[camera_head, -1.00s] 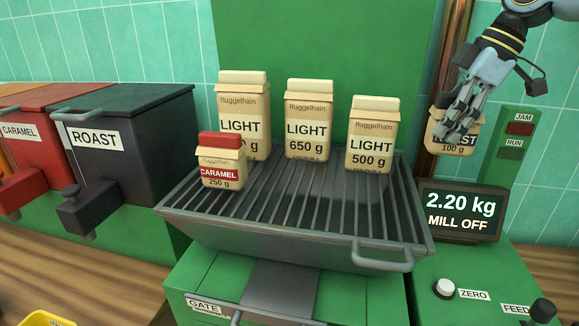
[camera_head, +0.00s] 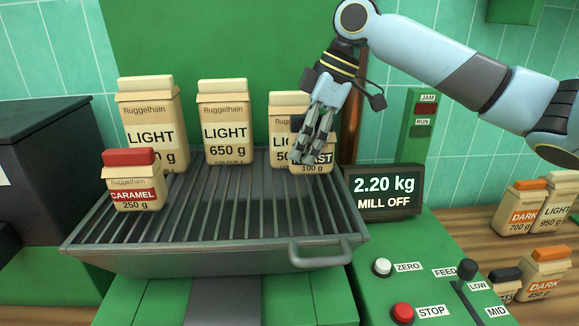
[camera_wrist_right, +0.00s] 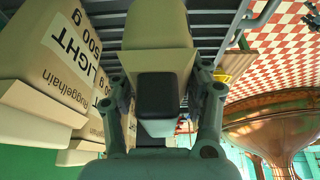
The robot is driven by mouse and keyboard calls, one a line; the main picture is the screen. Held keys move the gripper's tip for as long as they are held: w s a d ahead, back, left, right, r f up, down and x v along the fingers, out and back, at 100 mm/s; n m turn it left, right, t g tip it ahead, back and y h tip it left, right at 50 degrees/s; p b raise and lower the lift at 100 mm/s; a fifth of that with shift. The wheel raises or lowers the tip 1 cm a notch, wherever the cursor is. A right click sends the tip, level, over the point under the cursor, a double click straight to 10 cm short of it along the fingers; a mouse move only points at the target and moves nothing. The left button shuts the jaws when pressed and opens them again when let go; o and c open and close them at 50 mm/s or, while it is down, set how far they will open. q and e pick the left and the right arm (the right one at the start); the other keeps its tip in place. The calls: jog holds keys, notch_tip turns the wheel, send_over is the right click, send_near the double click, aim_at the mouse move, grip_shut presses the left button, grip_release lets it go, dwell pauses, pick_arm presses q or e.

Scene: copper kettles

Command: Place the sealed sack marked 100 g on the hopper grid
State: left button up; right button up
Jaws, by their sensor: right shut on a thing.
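The 100 g sack (camera_head: 312,167) is tan with a dark roast label and is held upright in my right gripper (camera_head: 312,150). It is at the back right of the hopper grid (camera_head: 240,215), in front of the 500 g LIGHT sack (camera_head: 283,103) and partly covering it. I cannot tell whether its base touches the bars. In the right wrist view the fingers close on both sides of the sack, whose black top (camera_wrist_right: 157,93) faces the camera. The 500 g sack (camera_wrist_right: 55,60) stands close beside it. My left gripper is not in view.
On the grid stand a 650 g LIGHT sack (camera_head: 223,120), another LIGHT sack (camera_head: 150,110) and a 250 g CARAMEL sack (camera_head: 134,185). The front and middle bars are bare. A display (camera_head: 384,192) reads 2.20 kg, MILL OFF. Several sacks, including a DARK one (camera_head: 524,210), stand at right.

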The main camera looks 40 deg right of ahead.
aim_at(291, 172)
jog(key=a, duration=0.1)
jog(key=f, duration=0.1)
jog(key=a, duration=0.1)
jog(key=shift+w+a+f, duration=0.2)
jog(key=shift+w+a, duration=0.1)
notch_tip(291, 172, down, 4)
jog(key=shift+r+p, duration=0.1)
jog(key=shift+p, duration=0.8)
jog(key=shift+f, duration=0.2)
jog(key=o, duration=1.2)
jog(key=b+v, duration=0.2)
jog(key=v, duration=0.8)
jog(key=shift+s+d+r+b, duration=0.15)
jog(key=shift+d+r+b, duration=0.1)
jog(key=shift+b, duration=0.05)
jog(key=shift+s+d+r, duration=0.1)
jog(key=shift+s+r, duration=0.1)
jog(key=shift+r, duration=0.5)
